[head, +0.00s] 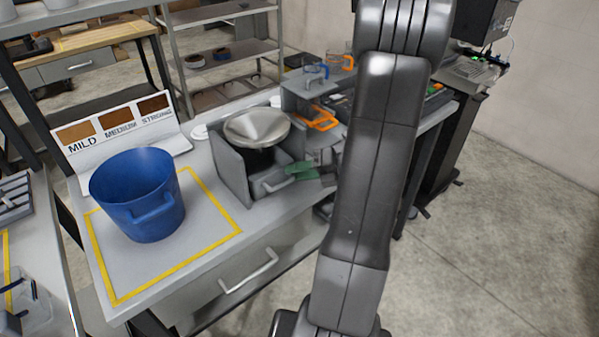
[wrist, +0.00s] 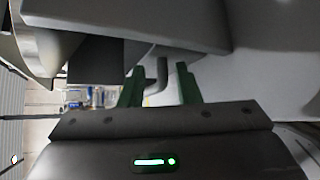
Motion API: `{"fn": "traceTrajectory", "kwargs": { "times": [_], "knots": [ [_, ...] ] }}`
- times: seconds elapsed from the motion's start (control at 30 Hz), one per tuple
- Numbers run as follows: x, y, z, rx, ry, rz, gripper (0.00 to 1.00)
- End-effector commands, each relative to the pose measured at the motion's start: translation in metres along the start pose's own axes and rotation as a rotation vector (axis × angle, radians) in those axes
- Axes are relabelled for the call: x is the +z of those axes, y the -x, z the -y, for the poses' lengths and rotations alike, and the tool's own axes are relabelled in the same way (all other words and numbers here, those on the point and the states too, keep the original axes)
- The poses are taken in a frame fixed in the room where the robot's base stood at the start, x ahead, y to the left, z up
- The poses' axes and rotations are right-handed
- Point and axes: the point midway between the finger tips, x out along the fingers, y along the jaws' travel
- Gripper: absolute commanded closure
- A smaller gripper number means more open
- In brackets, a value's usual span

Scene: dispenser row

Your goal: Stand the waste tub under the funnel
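A blue tub (head: 140,195) with a side handle stands upright inside a yellow outlined square at the left of the bench. A wide metal funnel (head: 257,126) sits on top of a grey stand (head: 232,172). A grey drawer-like bin (head: 272,180) with a front handle is low in this stand, below the funnel. My gripper (head: 308,171) is at the bin's front right, far from the blue tub. In the wrist view, its green fingers are apart, with a grey handle (wrist: 162,72) between them. A gap shows beside the handle. I cannot tell whether either finger touches it.
A sign (head: 115,128) reading MILD, MEDIUM, STRONG stands behind the blue tub. A grey box-like unit (head: 310,95) with blue and orange cups is right of the funnel. Below the bench top is a drawer with a handle (head: 248,272). Open floor lies at the right.

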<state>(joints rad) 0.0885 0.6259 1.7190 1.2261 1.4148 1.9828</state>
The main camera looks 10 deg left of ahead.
Motion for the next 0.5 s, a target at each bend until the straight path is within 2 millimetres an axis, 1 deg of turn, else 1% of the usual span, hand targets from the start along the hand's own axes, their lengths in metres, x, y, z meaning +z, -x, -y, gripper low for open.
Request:
{"fn": "traceTrajectory", "kwargs": {
  "times": [0.33,0.43,0.5],
  "knots": [
    [0.000,0.003,0.000,0.000,0.000,0.001,0.67],
    [0.001,0.012,0.000,0.000,0.001,0.004,0.67],
    [0.001,0.024,0.000,-0.002,0.002,0.004,0.67]
  ]
}}
